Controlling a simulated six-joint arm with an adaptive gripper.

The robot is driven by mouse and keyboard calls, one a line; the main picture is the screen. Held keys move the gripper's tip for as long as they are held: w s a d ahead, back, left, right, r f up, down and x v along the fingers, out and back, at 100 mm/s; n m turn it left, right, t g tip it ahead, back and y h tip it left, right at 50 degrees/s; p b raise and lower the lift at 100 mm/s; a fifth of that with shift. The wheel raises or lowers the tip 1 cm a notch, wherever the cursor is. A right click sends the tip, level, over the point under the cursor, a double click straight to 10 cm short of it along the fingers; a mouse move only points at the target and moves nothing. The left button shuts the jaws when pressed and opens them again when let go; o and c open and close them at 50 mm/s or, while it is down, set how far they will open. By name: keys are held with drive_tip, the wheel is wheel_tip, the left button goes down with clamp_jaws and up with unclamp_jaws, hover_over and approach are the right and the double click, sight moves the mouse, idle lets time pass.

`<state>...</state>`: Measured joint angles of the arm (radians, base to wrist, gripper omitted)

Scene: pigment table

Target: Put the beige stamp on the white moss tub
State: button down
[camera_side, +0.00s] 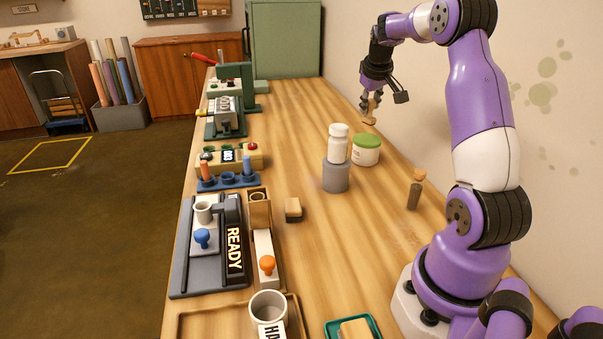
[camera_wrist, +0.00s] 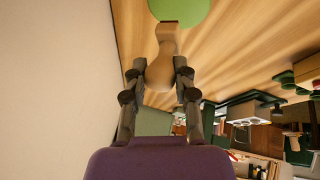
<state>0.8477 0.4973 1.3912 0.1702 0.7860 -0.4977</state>
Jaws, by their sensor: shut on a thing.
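The beige stamp (camera_side: 370,115) is held between the fingers of my gripper (camera_side: 371,98), its flat end hanging downward. In the wrist view the stamp (camera_wrist: 165,50) sits between both fingertips of my gripper (camera_wrist: 160,76). The white moss tub (camera_side: 366,156) with a green lid stands on the table below the stamp, a little nearer the side camera. A clear gap shows between stamp and lid. The green lid (camera_wrist: 180,9) shows at the top edge of the wrist view, beyond the stamp's end.
A white bottle (camera_side: 338,143) stands on a grey cylinder (camera_side: 336,176) left of the tub. A small cork-topped bottle (camera_side: 415,190) stands to the right. A wall runs along the right. The table behind the tub is clear.

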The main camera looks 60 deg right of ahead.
sight(370, 114)
drive_tip(key=shift+d+f, duration=0.15)
drive_tip(key=shift+f, duration=1.95)
drive_tip(key=c, duration=0.6)
unclamp_jaws()
drive_tip(key=shift+f, duration=0.1)
drive_tip(key=shift+c, duration=0.2)
drive_tip(key=v, duration=1.2)
drive_tip(key=w+a+r+n+t+y, duration=0.1)
drive_tip(key=a+n+t+y, duration=0.15)
drive_tip(key=a, duration=1.65)
drive_tip(key=s+a+f+n+y, duration=0.1)
drive_tip(key=s+a+f, duration=0.1)
drive_tip(key=a, duration=0.4)
drive_tip(key=s+a+f+n+y, duration=0.1)
drive_tip(key=s+a+f+n, duration=0.1)
drive_tip(key=s+a, duration=0.2)
drive_tip(key=a, duration=0.3)
drive_tip(key=shift+s+f+t, duration=0.15)
drive_tip(key=shift+s+t, duration=0.1)
drive_tip(key=shift+t, duration=0.1)
